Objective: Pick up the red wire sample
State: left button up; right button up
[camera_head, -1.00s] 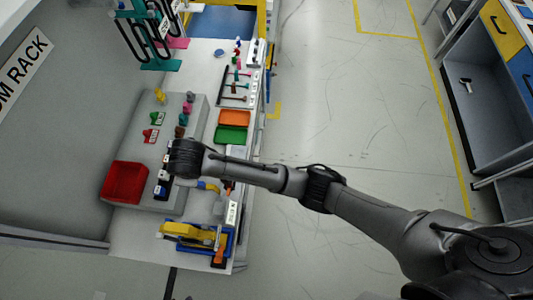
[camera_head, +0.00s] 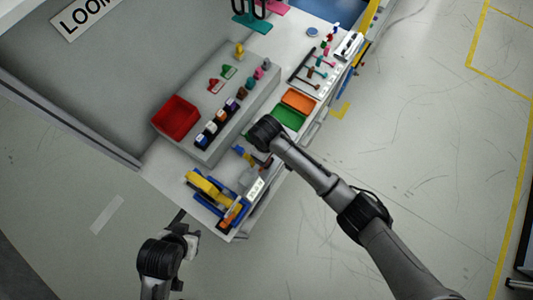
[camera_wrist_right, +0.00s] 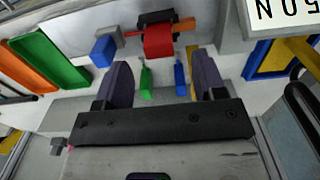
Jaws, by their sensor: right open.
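A red piece (camera_wrist_right: 158,42), which may be the red wire sample, lies just beyond my right gripper's fingertips in the right wrist view. A thin green piece (camera_wrist_right: 146,82) and a thin blue piece (camera_wrist_right: 180,78) show between the fingers. My right gripper (camera_wrist_right: 160,68) is open, its dark fingers spread on either side of these pieces, and nothing is visibly held. In the head view my right arm hides most of this spot. My left gripper (camera_head: 183,226) is low at the left, by the bench's near corner; its jaws are not clear.
A blue block (camera_wrist_right: 103,48) is left of the red piece. Green (camera_head: 288,117) and orange (camera_head: 298,102) trays lie beyond my right wrist. A red bin (camera_head: 176,117) stands on the raised grey shelf, near several small connectors. A yellow and blue fixture (camera_head: 213,190) is at the near end.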

jog(key=shift+d+f+b, duration=0.1)
jog(key=shift+f+b, duration=0.25)
jog(key=shift+f, duration=2.3)
jog(key=shift+c, duration=0.2)
jog(key=c, duration=1.1)
